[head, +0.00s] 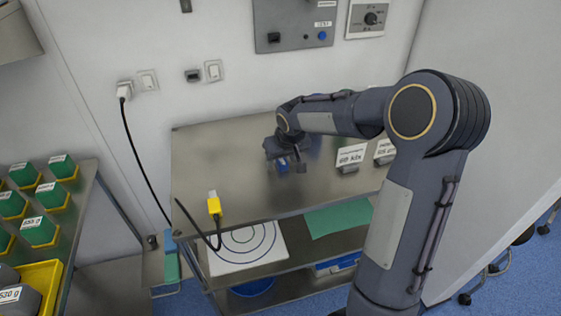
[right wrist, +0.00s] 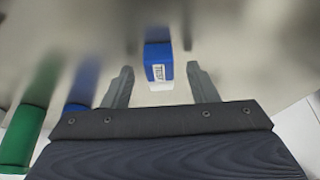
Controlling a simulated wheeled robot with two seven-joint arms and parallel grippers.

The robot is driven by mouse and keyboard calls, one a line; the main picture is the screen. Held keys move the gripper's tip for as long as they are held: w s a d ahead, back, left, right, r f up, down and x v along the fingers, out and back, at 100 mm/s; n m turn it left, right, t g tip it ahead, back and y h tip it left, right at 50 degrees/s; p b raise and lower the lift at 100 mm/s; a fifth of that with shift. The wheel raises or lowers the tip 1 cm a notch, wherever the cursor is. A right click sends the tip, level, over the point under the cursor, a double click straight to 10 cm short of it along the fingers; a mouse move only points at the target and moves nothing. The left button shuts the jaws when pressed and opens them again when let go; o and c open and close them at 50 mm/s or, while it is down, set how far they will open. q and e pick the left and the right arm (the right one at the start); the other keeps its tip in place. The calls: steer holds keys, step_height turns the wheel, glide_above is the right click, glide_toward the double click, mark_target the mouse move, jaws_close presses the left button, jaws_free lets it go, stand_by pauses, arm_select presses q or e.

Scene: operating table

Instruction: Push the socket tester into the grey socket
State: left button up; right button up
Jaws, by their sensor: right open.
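The socket tester (right wrist: 159,66) is a small blue block with a white "TEST" label. In the right wrist view it lies between and just beyond the fingertips of my right gripper (right wrist: 160,78), with a gap on both sides. In the head view the right gripper (head: 290,166) is low over the steel table, open, and the blue tester (head: 282,167) shows only partly beneath it. The grey socket (head: 193,75) is a dark-faced socket on the wall above the table, left of centre. My left gripper is not in view.
A yellow plug (head: 214,206) with a black cable lies on the table's (head: 215,150) front left. White label cards (head: 350,156) stand at the right. A white socket (head: 125,90) holds a plugged cable. Green boxes (head: 38,231) fill a rack at left. The table's middle is clear.

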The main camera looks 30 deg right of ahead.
steer(key=shift+f, duration=0.1)
steer(key=c, duration=1.1)
steer(key=shift+r, duration=0.35)
step_height(320, 180, up, 2)
steer(key=shift+r, duration=0.1)
steer(key=s+a+r, duration=0.2)
steer(key=s+r, duration=0.1)
steer(key=s, duration=0.1)
steer(key=s+a+r, duration=0.2)
steer(key=s+r, duration=0.1)
steer(key=s, duration=0.1)
steer(key=s+a+r+b, duration=0.1)
steer(key=s+a+r, duration=0.1)
steer(key=s+r, duration=0.2)
steer(key=shift+s+a, duration=0.1)
steer(key=shift+s, duration=0.2)
